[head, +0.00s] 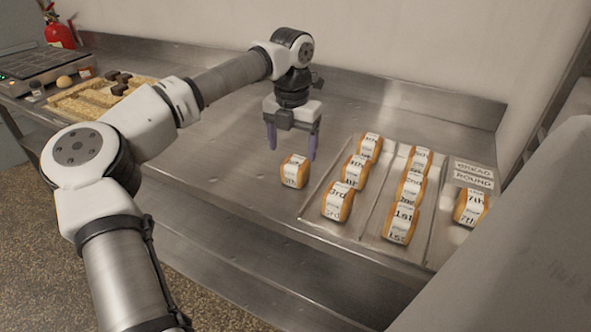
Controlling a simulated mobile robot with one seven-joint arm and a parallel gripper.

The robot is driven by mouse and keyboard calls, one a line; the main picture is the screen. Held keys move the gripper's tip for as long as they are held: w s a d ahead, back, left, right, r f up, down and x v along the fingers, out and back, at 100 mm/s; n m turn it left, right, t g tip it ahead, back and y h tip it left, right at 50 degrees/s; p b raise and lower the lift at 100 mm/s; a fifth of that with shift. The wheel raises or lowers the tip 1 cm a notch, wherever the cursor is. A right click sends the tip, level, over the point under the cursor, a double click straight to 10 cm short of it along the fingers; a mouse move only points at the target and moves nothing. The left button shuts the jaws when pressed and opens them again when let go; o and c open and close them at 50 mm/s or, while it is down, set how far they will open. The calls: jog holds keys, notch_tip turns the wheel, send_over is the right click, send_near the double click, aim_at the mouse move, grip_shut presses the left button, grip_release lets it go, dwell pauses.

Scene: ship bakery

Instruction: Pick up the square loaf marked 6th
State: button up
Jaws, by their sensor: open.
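A small square orange-brown loaf with a white label (294,171) sits alone on the steel counter, left of the tray. Its label seems to end in "th", but I cannot read the number. My gripper (291,153) points down with its two purple fingers apart, just above this loaf in the picture and with nothing between them. I cannot tell how high the fingertips are above it. The far-left loaf in the tray (369,146) also has a label that seems to end in "th", its number unclear. No label clearly reads 6th.
A sectioned metal tray (318,206) holds several labelled loaves, including 3rd (337,202), 1st (402,221) and 7th (469,207). Counter left of the lone loaf is clear.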

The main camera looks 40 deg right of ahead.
aim_at(296, 162)
jog(key=f, duration=0.2)
jog(key=f+p, duration=0.1)
jog(key=f, duration=0.4)
jog(key=shift+s+d+f, duration=0.1)
jog(key=shift+s+d, duration=0.05)
jog(key=shift+s, duration=0.25)
jog(key=c, duration=1.1)
